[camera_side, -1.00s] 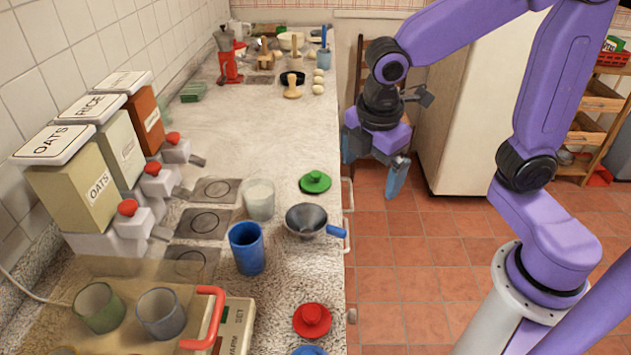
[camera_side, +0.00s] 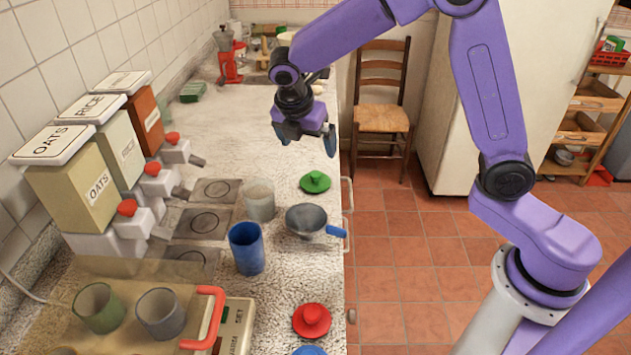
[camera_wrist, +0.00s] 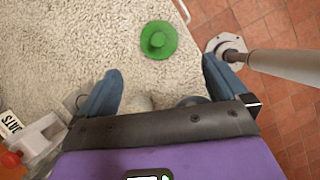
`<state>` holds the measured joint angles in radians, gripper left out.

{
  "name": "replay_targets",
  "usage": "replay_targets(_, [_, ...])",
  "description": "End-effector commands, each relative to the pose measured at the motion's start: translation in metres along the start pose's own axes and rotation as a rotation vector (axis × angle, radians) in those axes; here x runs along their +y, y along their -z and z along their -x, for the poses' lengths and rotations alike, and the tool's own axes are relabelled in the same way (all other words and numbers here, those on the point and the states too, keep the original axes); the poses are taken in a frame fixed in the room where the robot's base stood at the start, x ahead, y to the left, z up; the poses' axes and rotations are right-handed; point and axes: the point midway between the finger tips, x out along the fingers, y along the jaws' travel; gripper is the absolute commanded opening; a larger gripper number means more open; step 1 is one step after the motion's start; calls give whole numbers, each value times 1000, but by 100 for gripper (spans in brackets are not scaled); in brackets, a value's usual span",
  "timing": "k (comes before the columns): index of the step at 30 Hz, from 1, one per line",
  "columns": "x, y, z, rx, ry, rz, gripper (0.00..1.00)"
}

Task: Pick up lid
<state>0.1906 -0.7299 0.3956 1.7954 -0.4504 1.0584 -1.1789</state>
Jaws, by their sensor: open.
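A green lid (camera_side: 314,182) with a raised round knob lies on the counter near its right edge; it also shows in the wrist view (camera_wrist: 158,40). A red lid (camera_side: 312,320) lies nearer the front, and part of a blue lid (camera_side: 310,350) shows at the bottom edge. My gripper (camera_side: 308,142) is open and empty above the counter, behind the green lid in the side view. In the wrist view its blue fingers (camera_wrist: 158,85) are spread wide, with the green lid ahead of them and apart from them.
A grey funnel (camera_side: 306,219) with a blue handle stands close to the green lid. A blue cup (camera_side: 246,248) and a whitish glass (camera_side: 260,200) stand left of it. Dispensers (camera_side: 75,180) line the wall. The counter (camera_side: 225,130) behind is largely clear.

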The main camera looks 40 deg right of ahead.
Motion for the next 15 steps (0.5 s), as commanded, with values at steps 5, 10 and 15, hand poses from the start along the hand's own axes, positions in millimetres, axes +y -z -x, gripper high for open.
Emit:
replay_targets(5, [-1,0,-36,0,5,0,100])
replay_targets(10, [-1,0,-65,0,4,1,100])
replay_targets(15, [0,0,-82,1,1,-1,100])
